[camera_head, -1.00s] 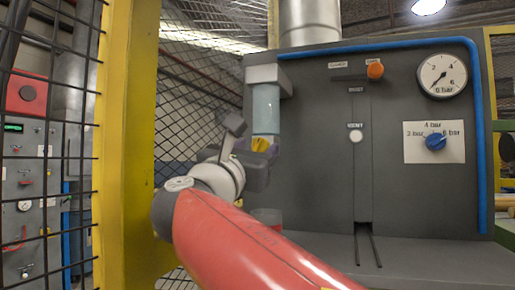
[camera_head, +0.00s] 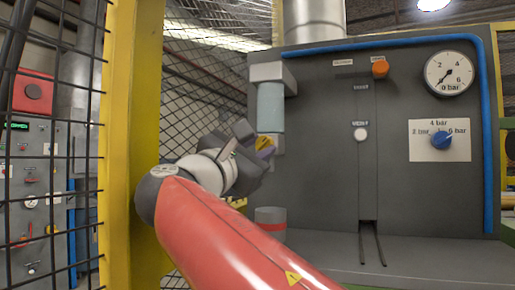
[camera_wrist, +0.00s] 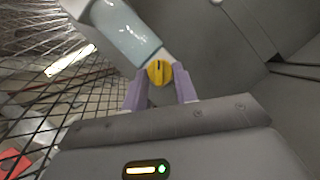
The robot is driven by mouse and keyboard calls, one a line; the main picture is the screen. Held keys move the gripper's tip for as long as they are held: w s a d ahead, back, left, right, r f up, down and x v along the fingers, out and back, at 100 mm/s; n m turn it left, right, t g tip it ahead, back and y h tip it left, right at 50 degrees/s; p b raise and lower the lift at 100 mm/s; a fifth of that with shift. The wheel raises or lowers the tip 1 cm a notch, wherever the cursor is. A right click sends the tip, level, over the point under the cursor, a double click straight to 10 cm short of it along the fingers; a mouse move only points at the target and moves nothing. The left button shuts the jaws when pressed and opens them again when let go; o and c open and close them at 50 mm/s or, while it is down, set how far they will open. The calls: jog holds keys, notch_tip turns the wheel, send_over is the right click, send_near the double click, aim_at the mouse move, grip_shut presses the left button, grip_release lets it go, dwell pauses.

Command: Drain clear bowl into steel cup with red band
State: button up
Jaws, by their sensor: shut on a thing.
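The clear bowl (camera_head: 270,107) is a pale bluish see-through cylinder hanging upright under a grey head at the panel's left; it also shows in the wrist view (camera_wrist: 130,32). A yellow knob (camera_wrist: 159,72) sits at its lower end. My gripper (camera_wrist: 160,82) is shut on this knob, with a purple finger on each side. In the head view my gripper (camera_head: 262,146) hides most of the knob. The steel cup with red band (camera_head: 270,218) stands upright on the ledge below the bowl, apart from it. My arm hides part of the cup's lower left. I cannot see inside the cup.
The grey panel (camera_head: 320,150) carries an orange button (camera_head: 380,69), a pressure gauge (camera_head: 450,74) near zero and a blue selector knob (camera_head: 441,140). A yellow post (camera_head: 134,60) and mesh fence (camera_head: 75,120) stand close on the left. The ledge right of the cup is clear.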

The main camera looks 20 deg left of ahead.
jog(key=o, duration=1)
jog(key=shift+c, duration=0.2)
